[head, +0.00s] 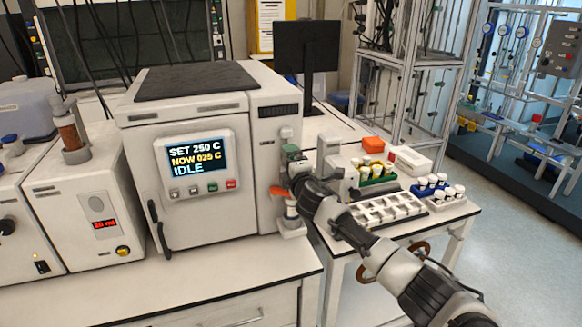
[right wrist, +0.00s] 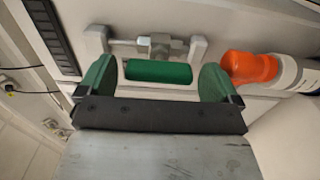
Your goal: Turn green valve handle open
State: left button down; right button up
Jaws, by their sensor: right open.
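The green valve handle (right wrist: 158,71) is a short horizontal bar in the right wrist view. It sits just below a grey metal valve fitting (right wrist: 160,46) on the pale reactor housing. My right gripper (right wrist: 160,66) is open, with one green-padded finger on each side of the handle and a visible gap to each. In the head view my right gripper (head: 291,158) is at the right side of the reactor (head: 200,215); the small green part there cannot be told apart as handle or finger. My left gripper is in neither view.
An orange-topped white cylinder (right wrist: 250,67) is close beside the right-hand finger. The reactor screen (head: 194,160) reads SET 250 C, NOW 025 C, IDLE. A side table holds a white rack (head: 372,218) and several capped vials. A black monitor (head: 306,48) stands behind.

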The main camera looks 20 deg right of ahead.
jog(key=s+b, duration=0.1)
jog(key=s, duration=0.9)
jog(key=shift+s+d, duration=0.2)
jog(key=shift+s, duration=0.2)
jog(key=s+d+f+m+g+h, duration=0.1)
jog(key=s+d+f+m+g, duration=0.15)
jog(key=f, duration=1.05)
jog(key=s+d+f+m+g, duration=0.1)
jog(key=f+m+g, duration=0.2)
jog(key=f, duration=1)
jog(key=s+d+f+m+g, duration=0.1)
jog(key=s+f+g, duration=0.1)
jog(key=s+f, duration=0.45)
jog(key=s+f+m+g, duration=0.15)
jog(key=s+f, duration=0.25)
jog(key=f, duration=0.5)
jog(key=s+f+m+g, duration=0.4)
jog(key=s+f, duration=1.2)
jog(key=s, duration=0.4)
jog(key=s+a+f+m+g, duration=0.1)
jog(key=s+f+m+g, duration=0.1)
jog(key=s, duration=1)
jog(key=s+a+f+m+g, duration=0.2)
jog(key=s+f, duration=0.2)
jog(key=s, duration=0.9)
jog(key=shift+a+f, duration=0.3)
jog(key=shift+f, duration=0.1)
